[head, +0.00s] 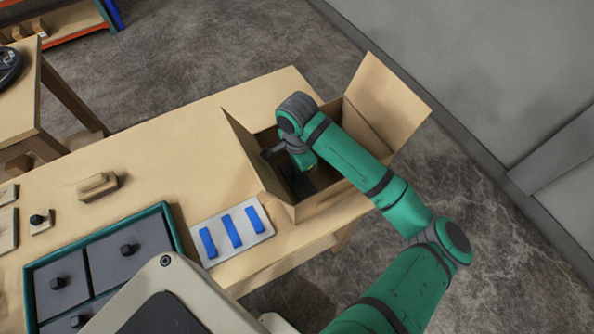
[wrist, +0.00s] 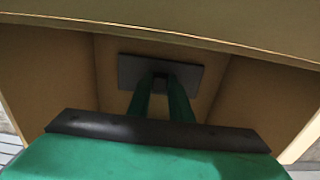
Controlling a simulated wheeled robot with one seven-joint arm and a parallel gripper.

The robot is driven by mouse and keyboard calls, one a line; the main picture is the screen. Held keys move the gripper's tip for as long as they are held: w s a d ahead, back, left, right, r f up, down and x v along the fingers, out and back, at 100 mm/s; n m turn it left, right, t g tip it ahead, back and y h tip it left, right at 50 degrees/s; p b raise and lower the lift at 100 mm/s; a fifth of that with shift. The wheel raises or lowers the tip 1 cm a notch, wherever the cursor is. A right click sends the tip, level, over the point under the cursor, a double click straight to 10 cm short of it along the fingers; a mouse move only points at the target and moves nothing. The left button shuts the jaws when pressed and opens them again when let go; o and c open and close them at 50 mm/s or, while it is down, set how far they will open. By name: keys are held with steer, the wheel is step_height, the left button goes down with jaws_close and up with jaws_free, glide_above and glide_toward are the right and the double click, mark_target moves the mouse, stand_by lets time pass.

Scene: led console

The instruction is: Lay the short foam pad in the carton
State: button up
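The open carton (head: 340,207) stands at the right end of the table with its flaps raised. My gripper (head: 309,166) reaches down into it. In the wrist view a dark grey rectangular pad, apparently the short foam pad (wrist: 190,75), is low inside the carton (wrist: 70,60). My two green fingers (wrist: 161,80) come together around the dark knob in the middle of the pad. The pad looks roughly level. I cannot tell whether it touches the carton floor. In the head view my arm hides most of it.
A green-rimmed tray (head: 171,222) of dark grey panels with black knobs is at the front left. A pale plate (head: 224,252) with blue strips lies between tray and carton. A wooden block (head: 97,186) lies behind the tray. The table top (head: 190,130) behind the plate is clear.

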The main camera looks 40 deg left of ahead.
steer(key=o, duration=0.4)
steer(key=shift+r, duration=0.1)
step_height(320, 180, up, 12)
stand_by(0.4)
stand_by(0.5)
